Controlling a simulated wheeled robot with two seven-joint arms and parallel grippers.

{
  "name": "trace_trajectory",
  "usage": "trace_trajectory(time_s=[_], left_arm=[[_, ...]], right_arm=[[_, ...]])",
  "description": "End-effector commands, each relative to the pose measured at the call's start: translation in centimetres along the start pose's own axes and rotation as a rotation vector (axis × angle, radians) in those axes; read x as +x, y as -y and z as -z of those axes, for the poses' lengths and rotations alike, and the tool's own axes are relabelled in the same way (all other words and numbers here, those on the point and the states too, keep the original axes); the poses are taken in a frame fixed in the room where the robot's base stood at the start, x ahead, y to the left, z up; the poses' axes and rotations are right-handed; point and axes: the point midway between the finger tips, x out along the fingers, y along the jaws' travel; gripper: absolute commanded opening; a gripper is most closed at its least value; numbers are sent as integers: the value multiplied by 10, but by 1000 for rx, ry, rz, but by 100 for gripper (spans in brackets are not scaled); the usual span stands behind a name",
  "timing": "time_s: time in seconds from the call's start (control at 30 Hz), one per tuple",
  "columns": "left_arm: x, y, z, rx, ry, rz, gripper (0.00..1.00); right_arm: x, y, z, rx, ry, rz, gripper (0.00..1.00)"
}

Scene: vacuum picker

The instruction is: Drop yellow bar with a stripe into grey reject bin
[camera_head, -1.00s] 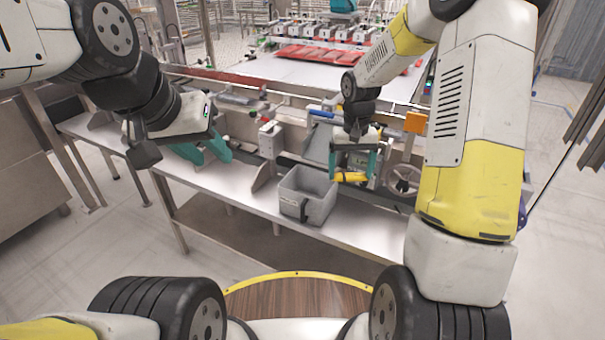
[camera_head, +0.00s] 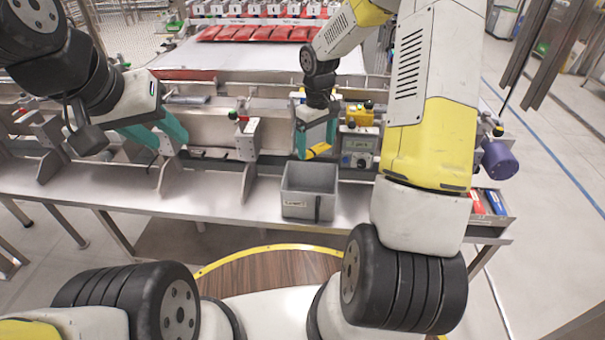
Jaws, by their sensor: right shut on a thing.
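The yellow bar (camera_head: 318,150) is held between the teal fingers of my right gripper (camera_head: 316,148). It is small in the picture, and I cannot make out its stripe. The grey reject bin (camera_head: 309,206) stands on the metal bench, open at the top. The bar shows just above the bin's far rim in the picture; I cannot tell whether it is over the opening. My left gripper (camera_head: 168,146) is at the left above the bench, its teal fingers apart and nothing visible between them.
A yellow control box (camera_head: 358,114) with a grey panel stands right of my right gripper. Red packs (camera_head: 257,33) lie on the white surface behind. A small tray (camera_head: 490,208) with red and blue items is at the bench's right end. Metal brackets (camera_head: 171,177) stand left of the bin.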

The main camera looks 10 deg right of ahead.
Motion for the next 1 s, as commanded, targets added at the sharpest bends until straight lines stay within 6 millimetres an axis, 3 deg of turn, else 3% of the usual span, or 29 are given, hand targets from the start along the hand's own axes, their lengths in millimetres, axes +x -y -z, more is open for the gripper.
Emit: trace_trajectory(time_s=[0.3,0.67,0.7,0.73,1.0], left_arm=[[0,0,0,0,0,0,36],[0,0,0,0,0,0,36],[0,0,0,0,0,0,36],[0,0,0,0,0,0,36],[0,0,0,0,0,0,36]], right_arm=[[31,1,0,2,0,1,47],[35,0,0,2,-1,0,47],[35,0,0,2,-1,0,92],[35,0,0,2,-1,0,98],[33,0,0,3,-2,0,100]])
